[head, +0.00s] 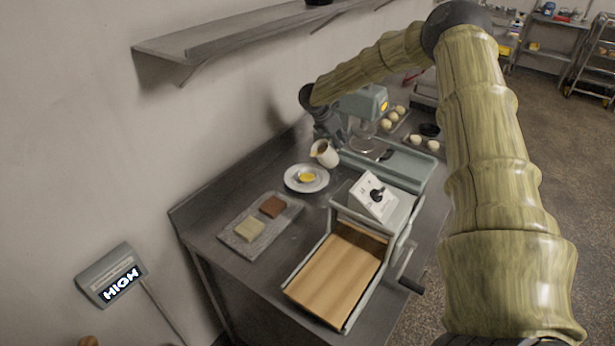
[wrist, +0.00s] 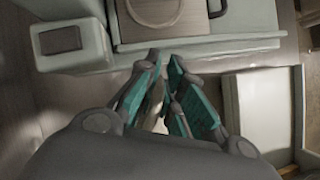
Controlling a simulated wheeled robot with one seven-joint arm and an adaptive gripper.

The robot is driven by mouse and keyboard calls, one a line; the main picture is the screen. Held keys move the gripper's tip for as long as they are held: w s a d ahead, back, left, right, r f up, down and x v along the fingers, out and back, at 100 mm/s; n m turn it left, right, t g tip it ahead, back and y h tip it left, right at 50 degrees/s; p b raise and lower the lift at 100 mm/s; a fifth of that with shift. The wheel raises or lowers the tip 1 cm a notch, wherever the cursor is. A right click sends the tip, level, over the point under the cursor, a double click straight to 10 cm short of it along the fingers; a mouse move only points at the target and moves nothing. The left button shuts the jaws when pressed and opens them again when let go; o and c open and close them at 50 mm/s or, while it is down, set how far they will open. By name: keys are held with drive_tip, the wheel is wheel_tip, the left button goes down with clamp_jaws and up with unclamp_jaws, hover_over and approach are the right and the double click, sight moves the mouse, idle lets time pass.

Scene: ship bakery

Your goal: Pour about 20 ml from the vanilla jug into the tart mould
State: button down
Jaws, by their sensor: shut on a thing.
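The vanilla jug (head: 327,155) is small and cream-white. It is held just behind and right of the white plate, tilted somewhat to the left, its opening toward the plate. My gripper (head: 325,136) is shut on it from above; the arm partly hides the grip. In the wrist view the teal-padded fingers (wrist: 166,85) close around a cream sliver of the jug (wrist: 153,104). The tart mould (head: 307,177) sits on the white plate (head: 291,182) and shows yellow inside. I cannot make out a stream or how much liquid is in the mould.
A dough sheeter (head: 335,276) with a wooden board stands in front right. A grey tray (head: 240,249) with a pale and a brown block lies front left. A mixer (head: 364,104) and dough balls (head: 398,110) are behind. A shelf (head: 230,40) hangs above; a sign (head: 110,277) reads HIGH.

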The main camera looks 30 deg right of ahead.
drive_tip(key=shift+d+f+y, duration=0.1)
drive_tip(key=shift+d+y, duration=0.2)
idle(0.4)
drive_tip(key=d+r+y+p, duration=0.2)
drive_tip(key=r+y, duration=0.1)
drive_tip(key=r, duration=0.3)
drive_tip(key=d+r+n+y+p, duration=0.1)
drive_tip(key=d+r+y+p, duration=0.1)
drive_tip(key=r, duration=0.4)
drive_tip(key=shift+s+d+y+p, duration=0.2)
drive_tip(key=shift+d+y+p, duration=0.15)
drive_tip(key=shift+d+y, duration=0.05)
idle(0.4)
